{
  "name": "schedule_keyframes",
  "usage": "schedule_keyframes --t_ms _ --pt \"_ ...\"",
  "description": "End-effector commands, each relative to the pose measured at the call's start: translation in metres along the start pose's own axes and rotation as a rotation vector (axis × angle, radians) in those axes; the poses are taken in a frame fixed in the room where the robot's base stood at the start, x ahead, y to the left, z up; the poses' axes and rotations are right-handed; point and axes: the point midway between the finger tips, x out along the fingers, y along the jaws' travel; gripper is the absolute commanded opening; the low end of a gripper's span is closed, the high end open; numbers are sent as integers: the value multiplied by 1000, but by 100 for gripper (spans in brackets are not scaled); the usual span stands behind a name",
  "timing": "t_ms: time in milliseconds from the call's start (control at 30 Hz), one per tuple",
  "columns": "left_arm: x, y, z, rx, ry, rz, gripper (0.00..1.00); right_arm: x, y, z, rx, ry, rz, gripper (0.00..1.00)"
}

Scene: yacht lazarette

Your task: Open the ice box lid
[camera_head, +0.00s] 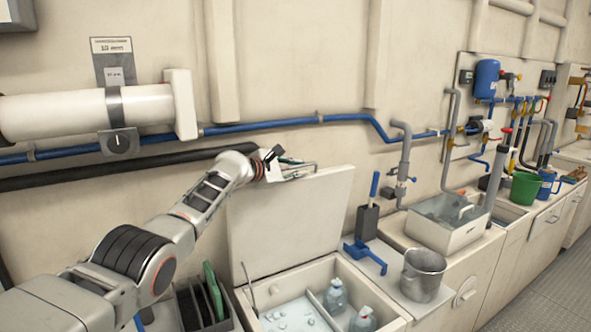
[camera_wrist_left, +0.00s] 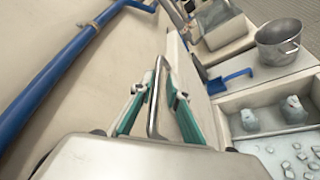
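The ice box lid (camera_head: 285,222) is a pale flat panel standing raised, close to upright, at the back of the ice box (camera_head: 388,297). My left gripper (camera_head: 292,168) is at the lid's top edge. In the left wrist view its teal fingers (camera_wrist_left: 158,92) stand apart, one on each side of the metal lid handle (camera_wrist_left: 155,120), with gaps visible beside the bar. The lid (camera_wrist_left: 190,85) shows nearly edge-on there. My right gripper is out of view.
A blue pipe (camera_head: 275,124) and a dark hose (camera_head: 110,165) run along the wall behind the lid. A rack (camera_head: 205,305) stands left of the box.

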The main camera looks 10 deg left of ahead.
Motion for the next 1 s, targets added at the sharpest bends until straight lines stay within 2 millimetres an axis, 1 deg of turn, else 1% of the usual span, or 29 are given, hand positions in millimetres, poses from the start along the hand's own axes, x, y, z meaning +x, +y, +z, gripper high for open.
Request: schedule_keyframes --t_ms 167,433,633,867,1000 --pt "-3 1 -2 1 0 2 15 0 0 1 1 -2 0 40" --pt "-19 5 -4 2 0 6 15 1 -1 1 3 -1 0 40" --pt "-31 -2 -1 3 0 -1 15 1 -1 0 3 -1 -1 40" --pt "-57 -1 -2 2 1 0 15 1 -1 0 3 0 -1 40" --pt "-76 0 -2 2 1 1 15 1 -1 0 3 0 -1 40"
